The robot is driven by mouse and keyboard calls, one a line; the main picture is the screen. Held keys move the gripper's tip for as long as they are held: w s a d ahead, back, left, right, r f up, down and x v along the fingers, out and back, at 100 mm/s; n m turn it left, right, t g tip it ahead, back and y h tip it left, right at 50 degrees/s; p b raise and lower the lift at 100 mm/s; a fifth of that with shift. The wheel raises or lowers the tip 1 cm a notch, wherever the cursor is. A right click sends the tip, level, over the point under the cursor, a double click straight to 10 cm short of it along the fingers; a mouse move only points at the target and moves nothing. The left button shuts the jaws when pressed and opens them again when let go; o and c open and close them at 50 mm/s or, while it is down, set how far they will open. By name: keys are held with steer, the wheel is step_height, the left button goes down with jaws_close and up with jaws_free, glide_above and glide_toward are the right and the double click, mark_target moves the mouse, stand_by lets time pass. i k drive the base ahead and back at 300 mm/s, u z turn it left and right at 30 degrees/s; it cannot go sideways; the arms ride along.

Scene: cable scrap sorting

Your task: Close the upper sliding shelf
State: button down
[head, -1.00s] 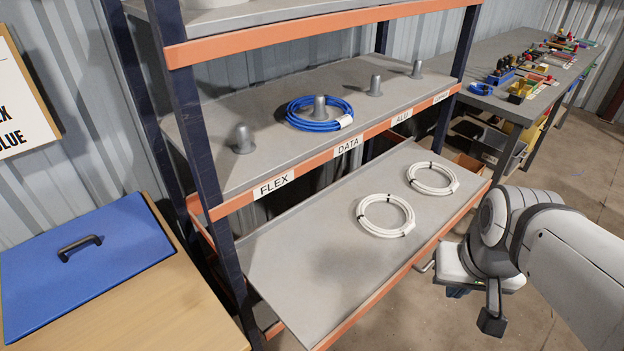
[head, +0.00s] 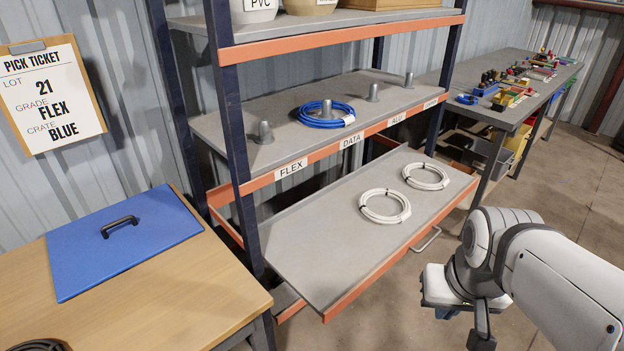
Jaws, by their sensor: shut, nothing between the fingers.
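The sliding shelf (head: 310,235) is pulled well out of the rack, below the fixed labelled shelf. It is a grey deck with an orange front edge (head: 375,270) and a metal bar handle (head: 426,240) on that edge. Two white cable coils, a nearer one (head: 385,206) and a farther one (head: 426,176), lie flat on it. My gripper (head: 447,312) is at the lower right, in front of the shelf and apart from the handle.
The fixed shelf (head: 245,168) above holds pegs and a blue coil (head: 326,115). Part of a lower orange-edged shelf (head: 290,308) shows below. A wooden table with a blue lid (head: 125,240) stands left; a cluttered bench (head: 515,110) stands right. The floor at right is open.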

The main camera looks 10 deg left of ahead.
mark_target(322, 246)
steer(key=u, duration=0.05)
steer(key=i, duration=0.9)
steer(key=z, duration=0.05)
